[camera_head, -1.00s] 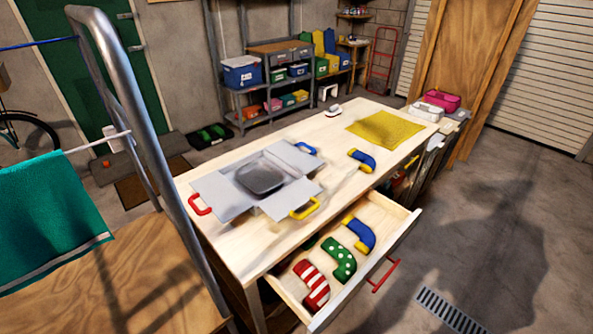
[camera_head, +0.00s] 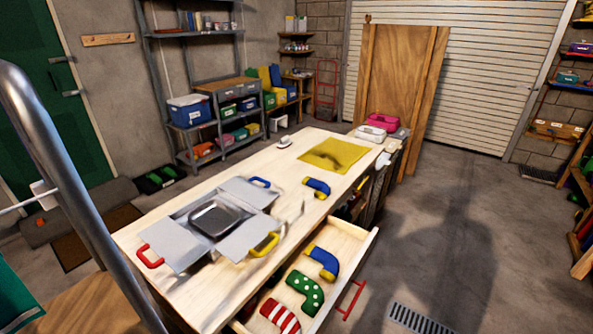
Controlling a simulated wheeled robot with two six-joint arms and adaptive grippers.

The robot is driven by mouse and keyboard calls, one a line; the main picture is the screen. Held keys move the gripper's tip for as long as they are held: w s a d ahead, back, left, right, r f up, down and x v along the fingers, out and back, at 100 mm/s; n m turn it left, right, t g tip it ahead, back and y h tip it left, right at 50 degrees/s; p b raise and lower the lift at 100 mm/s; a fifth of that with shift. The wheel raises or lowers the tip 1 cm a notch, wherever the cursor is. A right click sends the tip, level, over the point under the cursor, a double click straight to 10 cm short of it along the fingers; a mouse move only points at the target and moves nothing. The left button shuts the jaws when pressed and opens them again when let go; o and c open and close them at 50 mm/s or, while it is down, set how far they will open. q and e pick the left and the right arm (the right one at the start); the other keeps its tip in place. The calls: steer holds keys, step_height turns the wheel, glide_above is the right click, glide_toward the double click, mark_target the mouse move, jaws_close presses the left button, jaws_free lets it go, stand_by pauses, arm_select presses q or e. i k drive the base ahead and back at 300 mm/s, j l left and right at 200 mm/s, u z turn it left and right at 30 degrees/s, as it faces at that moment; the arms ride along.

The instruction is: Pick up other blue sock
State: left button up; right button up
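One blue sock with yellow ends (camera_head: 317,187) lies on the wooden table top near its right edge. A second blue sock with a yellow end (camera_head: 322,262) lies in the open drawer (camera_head: 350,236), at the drawer's far end. A green sock with white dots (camera_head: 305,292) and a red and white striped sock (camera_head: 280,317) lie beside it in the drawer. Neither of my grippers is in view.
A grey box with open flaps and coloured handles (camera_head: 215,217) stands on the table (camera_head: 135,236). A yellow cloth (camera_head: 333,153) lies at the far end. The drawer's red handle (camera_head: 351,300) sticks out to the right. The floor right of the drawer is clear.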

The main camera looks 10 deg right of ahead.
mark_target(322, 191)
steer(key=i+l+z, duration=0.1)
steer(key=l+z, duration=0.15)
steer(key=l, duration=0.15)
steer(key=i+l+z, duration=0.25)
steer(key=l, duration=0.15)
steer(key=l+z, duration=0.25)
steer(key=l, duration=0.15)
steer(key=i+l+z, duration=0.4)
steer(key=i, duration=0.35)
steer(key=i+l+z, duration=0.15)
steer(key=i+l, duration=0.15)
steer(key=i, duration=0.25)
steer(key=i+l+z, duration=0.15)
steer(key=i, duration=0.35)
steer(key=i+u, duration=0.25)
steer(key=u, duration=0.2)
steer(key=i+l+u, duration=0.1)
steer(key=i+u, duration=0.15)
steer(key=u, duration=0.15)
steer(key=i+l+u, duration=0.2)
steer(key=u, duration=0.25)
steer(key=i+l+u, duration=0.25)
steer(key=u, duration=0.15)
steer(key=i+l+u, duration=0.15)
steer(key=l+u, duration=0.3)
steer(key=j, duration=0.15)
